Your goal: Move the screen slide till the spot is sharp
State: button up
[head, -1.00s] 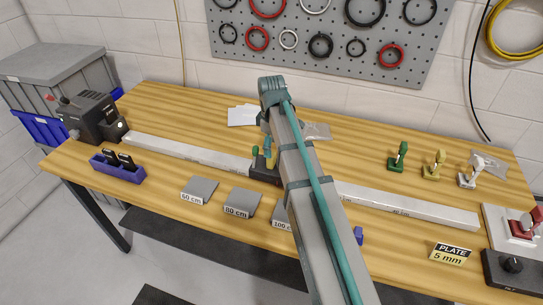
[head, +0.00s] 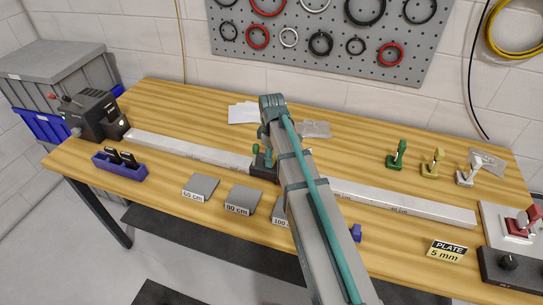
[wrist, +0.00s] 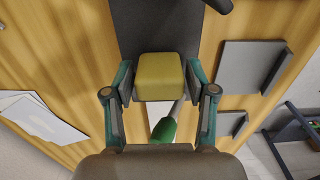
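A pale rail (head: 195,150) runs along the wooden bench. A dark slide (head: 262,172) sits on it near mid-length, partly hidden by my arm, with a green knob (head: 255,150) at its left. The wrist view shows an olive-yellow block (wrist: 160,77) on a dark grey part (wrist: 158,30), with a green knob (wrist: 163,129) below it in the picture. My gripper (wrist: 160,85) is over the block, one finger on each side. The fingers are spread, and narrow gaps seem to show beside the block; contact is unclear. No light spot is visible.
A black lamp box (head: 97,115) stands at the rail's left end. Grey blocks labelled 60 cm (head: 201,187) and 80 cm (head: 243,199) lie in front. Green (head: 397,155), yellow (head: 433,163) and white (head: 468,172) holders stand behind the rail. A PLATE 5 mm sign (head: 447,251) is at front right.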

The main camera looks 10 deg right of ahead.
grip_shut()
jog(key=shift+s+d, duration=0.45)
jog(key=shift+d, duration=0.25)
jog(key=shift+s+d, duration=0.4)
jog(key=shift+d, duration=0.25)
jog(key=shift+o, duration=2.3)
grip_release()
jog(key=shift+w, duration=0.1)
jog(key=shift+r, duration=0.15)
notch_tip(320, 180, up, 12)
